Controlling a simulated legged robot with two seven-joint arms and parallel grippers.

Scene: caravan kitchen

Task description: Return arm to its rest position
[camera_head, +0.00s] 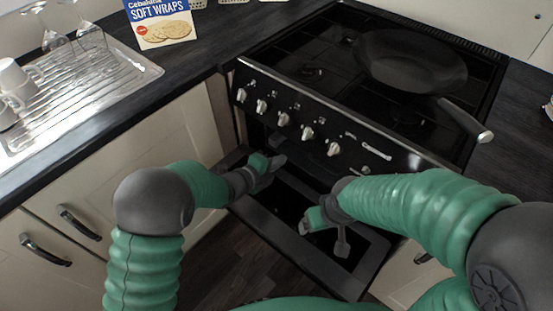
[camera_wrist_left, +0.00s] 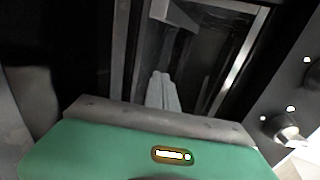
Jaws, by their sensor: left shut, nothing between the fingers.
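My left gripper (camera_head: 277,161) is over the opened oven door, just below the knobbed front panel of the cooker. Its fingers are together and empty; they also show as a pale narrow wedge in the left wrist view (camera_wrist_left: 162,90). My right gripper (camera_head: 322,232) is to the right of the left one and lower in the picture, also over the oven door.
The oven door (camera_head: 262,212) hangs open below the cooker knobs (camera_head: 283,119). A frying pan (camera_head: 410,62) sits on the hob, its handle toward the right front. A soft wraps box (camera_head: 160,22) and a draining rack (camera_head: 75,75) with cups stand on the left counter.

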